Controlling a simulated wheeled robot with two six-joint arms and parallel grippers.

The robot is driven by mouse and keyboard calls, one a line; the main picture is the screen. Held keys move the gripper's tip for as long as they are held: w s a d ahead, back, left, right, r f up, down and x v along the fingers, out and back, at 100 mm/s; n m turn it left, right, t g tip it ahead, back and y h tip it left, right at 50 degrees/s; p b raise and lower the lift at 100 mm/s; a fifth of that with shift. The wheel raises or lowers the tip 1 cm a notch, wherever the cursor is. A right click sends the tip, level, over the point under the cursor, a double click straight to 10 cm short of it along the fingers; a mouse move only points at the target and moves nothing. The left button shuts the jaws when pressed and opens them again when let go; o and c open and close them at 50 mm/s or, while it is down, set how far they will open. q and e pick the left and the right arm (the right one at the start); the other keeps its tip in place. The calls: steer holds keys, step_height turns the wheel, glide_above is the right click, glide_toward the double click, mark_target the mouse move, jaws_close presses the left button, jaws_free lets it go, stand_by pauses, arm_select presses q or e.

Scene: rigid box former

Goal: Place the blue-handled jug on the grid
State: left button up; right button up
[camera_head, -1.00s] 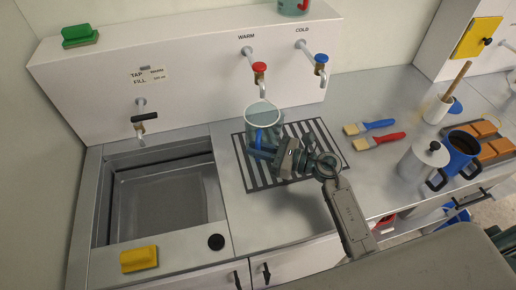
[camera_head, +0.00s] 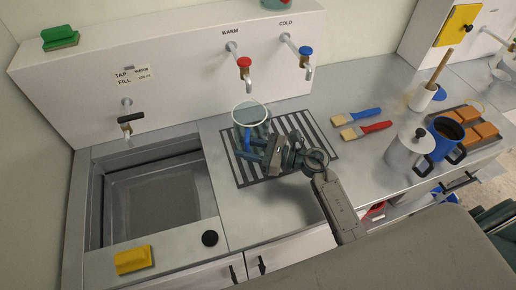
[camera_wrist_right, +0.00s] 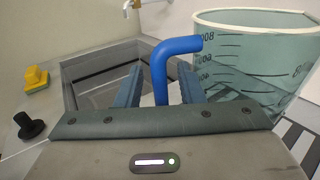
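The clear, tinted jug (camera_head: 252,112) with measuring marks stands upright at the back left part of the striped grid (camera_head: 318,137), under the warm tap. Its blue handle (camera_head: 248,138) faces my right gripper (camera_head: 251,149). In the right wrist view the blue handle (camera_wrist_right: 160,75) lies between the two fingers, with a gap visible on each side. The right gripper (camera_wrist_right: 163,88) is open around the handle. The jug's body (camera_wrist_right: 255,62) is to the right there. Its base is partly hidden by my gripper. My left gripper is not in view.
A sink basin (camera_head: 160,200) lies left of the grid, with a yellow sponge (camera_head: 133,260) and black knob (camera_head: 209,238) in front. Taps overhang from the wall ledge.

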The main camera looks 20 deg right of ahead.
steer(key=b+v, duration=0.5)
steer(key=v, duration=0.6)
steer(key=shift+a+f, duration=0.1)
steer(key=shift+s+d, duration=0.35)
steer(key=shift+d, duration=0.15)
